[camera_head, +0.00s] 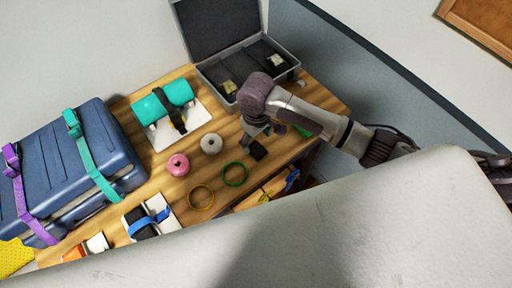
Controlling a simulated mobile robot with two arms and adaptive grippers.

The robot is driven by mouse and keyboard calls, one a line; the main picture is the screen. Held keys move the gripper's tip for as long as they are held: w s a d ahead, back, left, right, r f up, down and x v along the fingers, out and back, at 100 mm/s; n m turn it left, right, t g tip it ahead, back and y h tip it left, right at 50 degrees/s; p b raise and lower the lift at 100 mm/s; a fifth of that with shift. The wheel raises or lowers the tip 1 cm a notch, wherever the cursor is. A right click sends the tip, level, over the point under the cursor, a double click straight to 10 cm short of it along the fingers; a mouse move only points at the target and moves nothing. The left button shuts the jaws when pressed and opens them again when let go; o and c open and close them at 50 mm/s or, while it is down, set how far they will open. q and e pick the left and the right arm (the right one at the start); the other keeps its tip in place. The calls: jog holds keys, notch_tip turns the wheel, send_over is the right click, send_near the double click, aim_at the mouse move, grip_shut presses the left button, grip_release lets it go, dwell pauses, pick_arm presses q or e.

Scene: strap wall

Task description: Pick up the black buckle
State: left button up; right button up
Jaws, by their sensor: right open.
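A small black piece (258,150), which looks like the black buckle, lies on the wooden table near its front edge. My right gripper (254,139) reaches in from the right and points down just behind and above this piece. The gripper is open, with nothing seen between its fingers. The hand and wrist partly hide the table around it. I cannot tell whether the fingertips touch the piece. My left gripper is not in view.
A green ring (234,174), a white roll (211,144) and a pink roll (178,165) lie to the left. An open grey case (206,73) stands behind. A blue suitcase (70,165) with purple and teal straps fills the table's left. A yellow ring (201,198) lies in front.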

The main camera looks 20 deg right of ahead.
aim_at(256, 148)
jog(key=shift+w+f+p, duration=0.1)
jog(key=shift+f+p, duration=0.75)
jog(key=shift+f, duration=1.85)
jog(key=c, duration=1.2)
jog(key=shift+c, duration=0.4)
jog(key=shift+r, duration=0.15)
